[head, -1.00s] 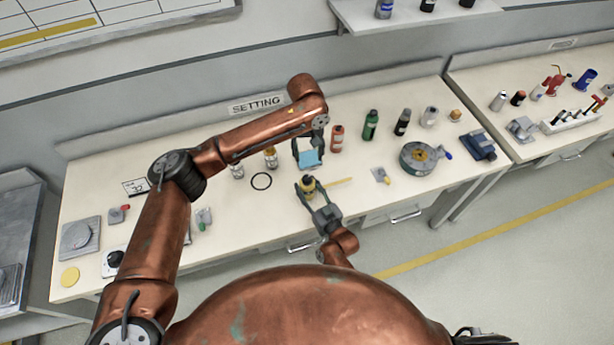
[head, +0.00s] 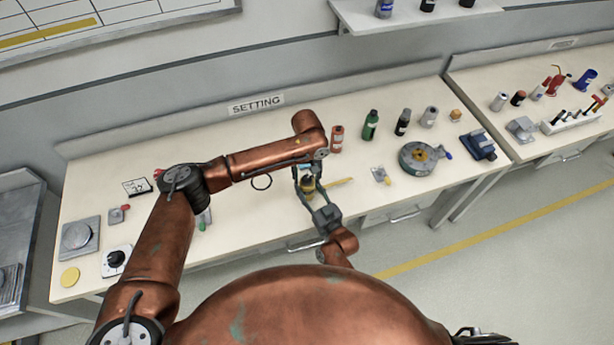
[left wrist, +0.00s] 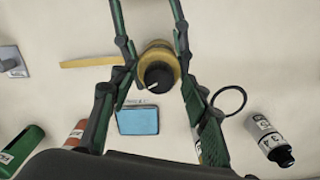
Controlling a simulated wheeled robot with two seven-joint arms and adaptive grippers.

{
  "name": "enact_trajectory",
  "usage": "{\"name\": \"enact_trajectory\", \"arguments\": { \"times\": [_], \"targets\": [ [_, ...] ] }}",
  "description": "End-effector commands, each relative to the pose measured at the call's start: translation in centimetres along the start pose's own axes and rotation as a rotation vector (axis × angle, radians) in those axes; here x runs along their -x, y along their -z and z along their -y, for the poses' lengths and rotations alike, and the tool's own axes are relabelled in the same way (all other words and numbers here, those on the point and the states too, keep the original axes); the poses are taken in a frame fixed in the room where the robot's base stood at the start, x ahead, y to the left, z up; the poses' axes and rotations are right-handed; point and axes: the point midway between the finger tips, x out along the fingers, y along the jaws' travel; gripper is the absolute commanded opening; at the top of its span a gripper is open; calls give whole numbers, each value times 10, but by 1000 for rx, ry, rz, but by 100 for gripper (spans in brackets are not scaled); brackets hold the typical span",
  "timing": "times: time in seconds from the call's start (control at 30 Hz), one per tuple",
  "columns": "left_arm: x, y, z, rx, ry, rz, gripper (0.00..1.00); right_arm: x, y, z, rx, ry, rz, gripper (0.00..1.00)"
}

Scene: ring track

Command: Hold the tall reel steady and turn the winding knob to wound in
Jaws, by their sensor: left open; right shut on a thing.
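The reel (head: 308,184) is a short yellow cylinder standing upright on the bench. The winding knob (left wrist: 158,76) on its top is black, and its white mark points to the lower left in the left wrist view. My right gripper (head: 310,190) is shut on the reel's sides from the front. My left gripper (left wrist: 157,84) is open above the reel, its fingers on either side of the knob; I cannot tell whether they touch it. In the head view, my left gripper (head: 307,174) is partly behind my forearm.
A blue block (left wrist: 138,121) lies behind the reel, with a black ring (left wrist: 229,100) to one side. A yellow strip (head: 338,182) lies right of the reel. Bottles, including a green one (head: 370,125), stand at the back.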

Motion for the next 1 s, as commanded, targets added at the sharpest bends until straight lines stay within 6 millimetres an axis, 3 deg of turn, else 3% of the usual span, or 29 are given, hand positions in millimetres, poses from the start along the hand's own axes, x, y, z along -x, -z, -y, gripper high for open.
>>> {"name": "enact_trajectory", "arguments": {
  "times": [0.27, 0.87, 1.0],
  "targets": [
    [-1, 0, 0, 0, 0, -1, 43, 0, 0, 0, 0, 0, 0, 11],
    [-1, 0, 0, 0, 0, -1, 3, 0, 0, 0, 0, 0, 0, 11],
    [-1, 0, 0, -3, 0, -1, 1, 0, 0, 0, 0, -1, 0, 11]
  ]
}}
